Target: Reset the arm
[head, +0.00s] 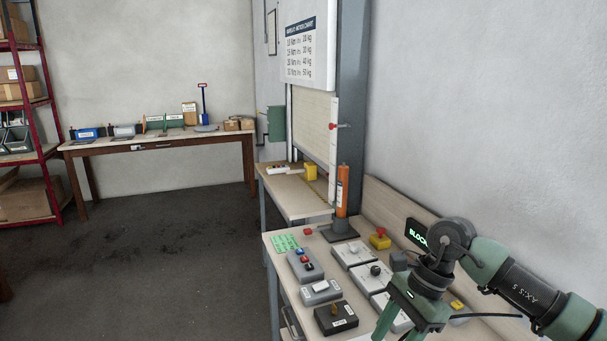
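My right arm, green and black and marked "AXIS 5", comes in from the right. Its gripper (398,331) hangs over the front right bench (284,270), above the grey and black control boxes. Its green fingers stand apart with nothing visible between them; their ends are close to the bottom edge of the picture. My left arm and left gripper are not in view.
A far table (160,140) and red shelf (52,130) stand left. The floor between is clear.

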